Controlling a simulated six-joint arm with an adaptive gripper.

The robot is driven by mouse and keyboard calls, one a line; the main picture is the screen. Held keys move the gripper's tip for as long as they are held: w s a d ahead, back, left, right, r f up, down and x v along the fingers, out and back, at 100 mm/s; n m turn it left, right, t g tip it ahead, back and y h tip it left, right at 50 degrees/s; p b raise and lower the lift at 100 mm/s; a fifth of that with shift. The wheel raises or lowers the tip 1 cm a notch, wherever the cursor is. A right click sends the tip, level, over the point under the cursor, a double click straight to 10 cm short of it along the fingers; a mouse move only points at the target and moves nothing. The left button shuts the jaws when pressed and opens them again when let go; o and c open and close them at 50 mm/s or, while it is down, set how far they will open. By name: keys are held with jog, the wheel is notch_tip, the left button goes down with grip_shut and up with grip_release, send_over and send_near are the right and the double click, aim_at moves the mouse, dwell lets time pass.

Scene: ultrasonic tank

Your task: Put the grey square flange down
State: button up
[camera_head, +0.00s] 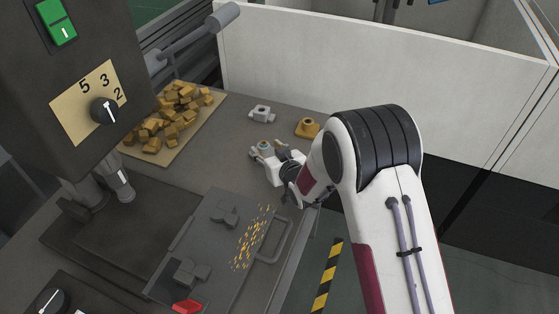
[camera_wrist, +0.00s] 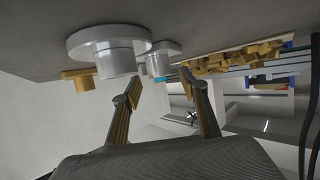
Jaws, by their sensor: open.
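A grey square flange (camera_head: 262,114) with a round hub stands upright on the bench at the far side, apart from my gripper (camera_head: 271,151). My gripper is low over the bench, its fingers spread. The wrist view, where the bench is at the top, also shows my open gripper (camera_wrist: 160,88). A large round silver flange (camera_wrist: 104,50) stands close by on the left there. In that view I cannot tell which part is the square flange.
A brass flange (camera_head: 307,127) stands to the right of the grey one. Several brass blocks are piled on a tan board (camera_head: 212,104). A dark lid with a handle (camera_head: 278,244) is in front. A pale wall (camera_head: 350,70) is behind the bench.

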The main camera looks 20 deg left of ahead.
jog(key=shift+v, duration=4.9)
jog(key=shift+f, duration=0.1)
jog(key=s+d+r+m+h, duration=0.1)
jog(key=d+r+m+h, duration=0.1)
jog(key=d+r, duration=0.45)
jog(key=s+d+r+m+h, duration=0.15)
jog(key=d+r, duration=0.25)
jog(key=d, duration=0.6)
jog(key=s+d+r+m+h, duration=0.1)
jog(key=d+r+h, duration=0.2)
jog(key=d+r, duration=0.35)
jog(key=s+d+r+m+g+h, duration=0.1)
jog(key=s+d+m+g, duration=0.1)
jog(key=s+d, duration=0.6)
jog(key=s+d+r+m+g+h, duration=0.1)
jog(key=s+d+m+h, duration=0.1)
jog(key=s+d, duration=0.7)
jog(key=s, duration=0.8)
jog(key=shift+s+r+g, duration=0.35)
jog(key=shift+r+g, duration=0.05)
